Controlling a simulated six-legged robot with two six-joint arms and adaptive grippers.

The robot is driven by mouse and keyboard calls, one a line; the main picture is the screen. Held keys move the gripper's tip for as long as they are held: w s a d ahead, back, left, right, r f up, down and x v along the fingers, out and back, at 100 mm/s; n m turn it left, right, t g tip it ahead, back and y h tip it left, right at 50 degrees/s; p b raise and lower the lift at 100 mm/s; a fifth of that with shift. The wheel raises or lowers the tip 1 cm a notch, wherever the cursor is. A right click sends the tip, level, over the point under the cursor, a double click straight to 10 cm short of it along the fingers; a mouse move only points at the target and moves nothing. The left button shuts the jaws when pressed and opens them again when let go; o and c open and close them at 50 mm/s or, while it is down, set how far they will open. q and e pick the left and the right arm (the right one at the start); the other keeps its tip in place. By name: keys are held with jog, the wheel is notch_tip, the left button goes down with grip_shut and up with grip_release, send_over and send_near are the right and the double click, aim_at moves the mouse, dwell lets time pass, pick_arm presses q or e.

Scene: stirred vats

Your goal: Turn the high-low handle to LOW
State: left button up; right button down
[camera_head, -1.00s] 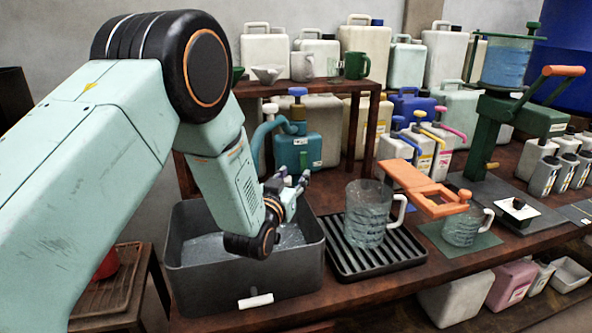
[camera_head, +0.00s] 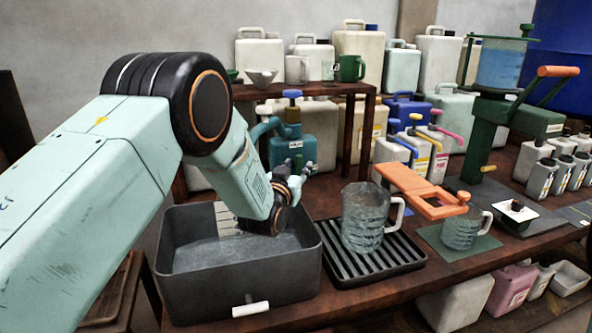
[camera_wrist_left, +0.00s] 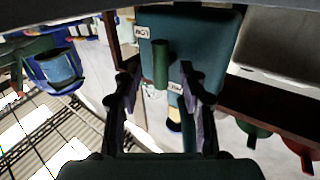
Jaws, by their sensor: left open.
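The high-low handle (camera_wrist_left: 161,63) is a short green bar on the front of a teal tank (camera_wrist_left: 205,40), seen in the left wrist view. Two small white labels sit beside it, one up-left and one down-right; their words are too blurred to read surely. The teal tank (camera_head: 291,150) stands behind the grey basin in the head view. My left gripper (camera_head: 296,180) is in front of its lower part and hides some of it. In the wrist view its open fingers (camera_wrist_left: 157,82) stand on either side of the handle's line, with no clear contact. My right gripper is not in view.
A grey water basin (camera_head: 240,280) lies below my left arm. A glass jug (camera_head: 365,215) on a black ribbed tray (camera_head: 375,268) and an orange lever (camera_head: 420,190) stand to the right. A wooden shelf (camera_head: 350,87) with cups is above and behind.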

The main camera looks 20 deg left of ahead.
pick_arm(q)
jog(key=shift+w+a+f, duration=0.1)
jog(key=shift+w+f, duration=0.05)
jog(key=shift+w, duration=0.05)
jog(key=shift+c, duration=0.7)
jog(key=shift+s, duration=0.15)
jog(key=c, duration=0.4)
grip_shut()
